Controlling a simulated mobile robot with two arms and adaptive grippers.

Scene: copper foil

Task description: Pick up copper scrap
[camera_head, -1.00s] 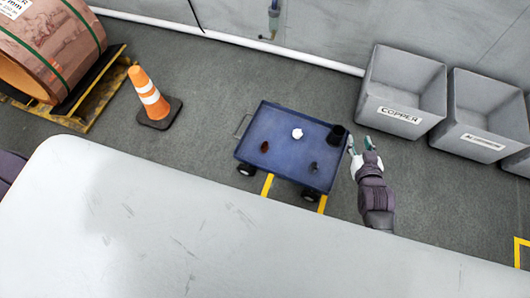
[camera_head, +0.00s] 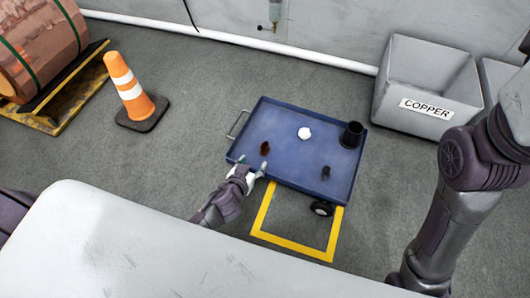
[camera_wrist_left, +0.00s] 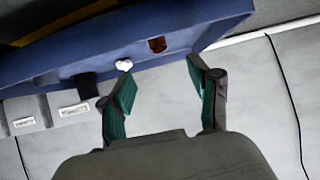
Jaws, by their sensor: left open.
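The copper scrap is a small reddish-brown piece (camera_head: 265,148) lying on the left part of the blue cart's tray (camera_head: 290,118). In the left wrist view the brown piece (camera_wrist_left: 157,45) shows beyond the fingers, between their tips in the picture and apart from them. My left gripper (camera_head: 249,170) is open and empty at the cart's near left edge, close to the brown piece. Its two green-padded fingers (camera_wrist_left: 160,75) are spread in the left wrist view. My right arm comes in at the right; its gripper is out of view.
The tray also holds a white lump (camera_head: 304,133), a black cup (camera_head: 352,135) and a small dark piece (camera_head: 326,173). A grey bin labelled COPPER (camera_head: 428,85) stands at the right. An orange cone (camera_head: 130,88) stands left, near a copper coil (camera_head: 38,45).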

